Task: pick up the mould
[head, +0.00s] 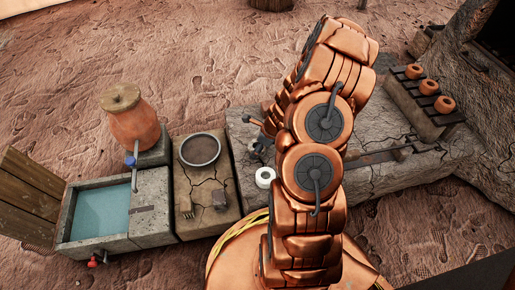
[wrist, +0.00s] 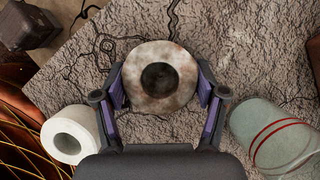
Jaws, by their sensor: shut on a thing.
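The mould (wrist: 184,72) is a round, off-white piece with brown stains and a dark round hollow in its middle. It sits between the two fingers of my gripper (wrist: 160,86) in the wrist view. The fingers press on its left and right sides, so my gripper is shut on it. The cracked grey slab (wrist: 235,50) lies behind it; I cannot tell whether the mould touches the slab. In the head view my arm hides most of this spot.
A white roll (wrist: 66,138) stands left of my gripper, also in the head view (head: 264,177). A pale container with red bands (wrist: 275,135) is at right. A water basin (head: 148,190), lidded clay jar (head: 134,125) and dark bowl (head: 200,149) stand left; several pots sit on a rack (head: 425,107).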

